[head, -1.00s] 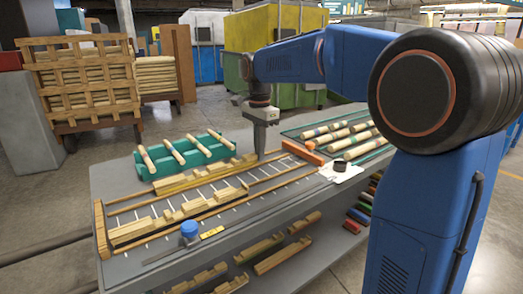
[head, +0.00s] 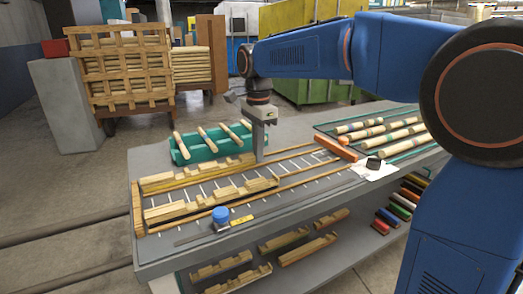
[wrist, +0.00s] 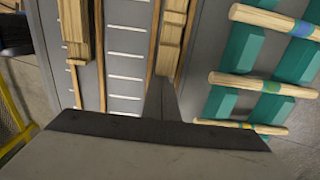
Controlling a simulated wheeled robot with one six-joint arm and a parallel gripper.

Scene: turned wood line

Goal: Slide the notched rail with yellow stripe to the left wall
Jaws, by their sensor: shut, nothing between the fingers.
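A notched wooden rail (head: 200,172) lies in the rear lane of the framed board; I take it as the task's rail, though its yellow stripe is hard to make out. Its left end is at or very near the left wall (head: 138,210); I cannot tell whether they touch. My gripper (head: 260,158) is shut and empty, standing upright at the rail's right end. In the wrist view, the fingers (wrist: 161,98) are at the near end of this rail (wrist: 172,40), seemingly touching it. The left wall is out of the wrist view.
Another notched rail (head: 210,201) lies in the front lane. A teal rack (head: 192,158) with several turned sticks stands behind the board. A blue cap (head: 220,215) sits at the front edge. The lanes' right part is clear.

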